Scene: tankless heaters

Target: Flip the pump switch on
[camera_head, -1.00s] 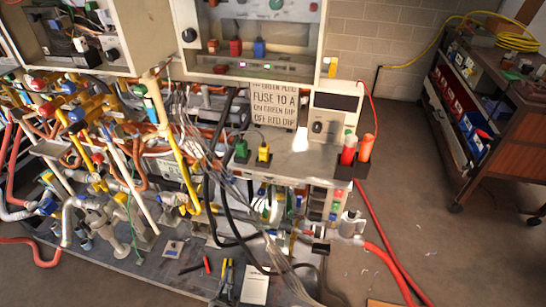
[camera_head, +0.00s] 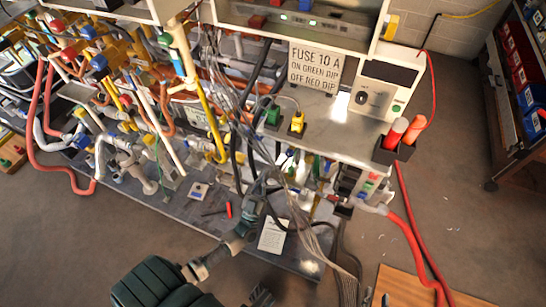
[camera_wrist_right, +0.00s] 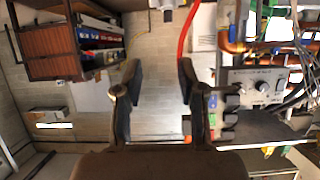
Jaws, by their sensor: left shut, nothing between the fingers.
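No switch can be read as the pump switch. A white unit with a dark knob (camera_head: 362,98) stands right of the fuse sign (camera_head: 314,67) in the head view. The right wrist view shows a grey panel with dark round knobs (camera_wrist_right: 262,86) at its right; its lettering is too small to read. My left gripper (camera_head: 258,196) is shut and empty, low over the front of the plumbing bench, apart from the knob unit.
Pipes and loose grey cables crowd the bench. A holder with red cylinders (camera_head: 394,150) stands at the shelf's right corner. A red hose (camera_head: 410,240) runs down to a wooden board (camera_head: 420,290). A cart (camera_head: 515,110) stands at right; open floor lies between.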

